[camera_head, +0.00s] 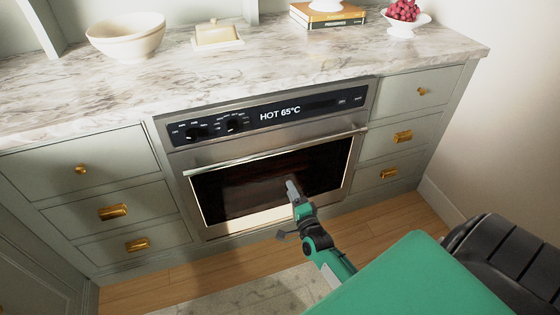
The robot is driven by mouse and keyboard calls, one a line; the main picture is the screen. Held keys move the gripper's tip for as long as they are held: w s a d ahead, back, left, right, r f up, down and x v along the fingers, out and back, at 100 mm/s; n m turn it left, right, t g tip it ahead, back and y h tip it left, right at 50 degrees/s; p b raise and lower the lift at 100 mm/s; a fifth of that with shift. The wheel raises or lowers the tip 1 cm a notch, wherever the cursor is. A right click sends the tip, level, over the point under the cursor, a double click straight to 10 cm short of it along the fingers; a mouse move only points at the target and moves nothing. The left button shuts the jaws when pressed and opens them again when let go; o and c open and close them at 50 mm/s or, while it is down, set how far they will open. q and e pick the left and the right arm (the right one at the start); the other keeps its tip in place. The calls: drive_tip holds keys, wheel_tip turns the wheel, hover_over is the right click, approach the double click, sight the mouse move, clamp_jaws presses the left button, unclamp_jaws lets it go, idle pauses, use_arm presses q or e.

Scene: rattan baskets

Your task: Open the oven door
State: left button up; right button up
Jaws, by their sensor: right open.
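The oven (271,153) is built into the cabinet, with a black control panel (270,114) reading "HOT 65°C". Its door (228,197) has a dark glass window and looks shut. A long metal handle bar (277,151) runs along the door's top edge, slightly tilted in the picture. My right gripper (292,189) is in front of the lower middle of the glass, below the handle and apart from it. It is open with nothing visible between its fingers. My left gripper is not in view.
Drawers with brass pulls flank the oven on the left (80,170) and right (413,93). The marble counter (270,62) above holds a white bowl (127,36), a butter dish (216,34), books (327,15) and a fruit bowl (405,19). A wall (510,120) stands at the right.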

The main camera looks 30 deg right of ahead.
sight(280, 151)
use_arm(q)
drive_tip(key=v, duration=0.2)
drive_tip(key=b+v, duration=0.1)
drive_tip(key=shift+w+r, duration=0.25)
use_arm(e)
drive_tip(key=shift+m+t+h, duration=0.4)
drive_tip(key=shift+m, duration=0.5)
drive_tip(key=r+x, duration=0.1)
drive_tip(key=x, duration=0.4)
drive_tip(key=r+x, duration=0.1)
drive_tip(key=x, duration=0.4)
drive_tip(key=r+x, duration=0.1)
drive_tip(key=x, duration=0.4)
drive_tip(key=shift+s+d, duration=0.4)
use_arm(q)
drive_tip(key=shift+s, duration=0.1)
use_arm(e)
clamp_jaws()
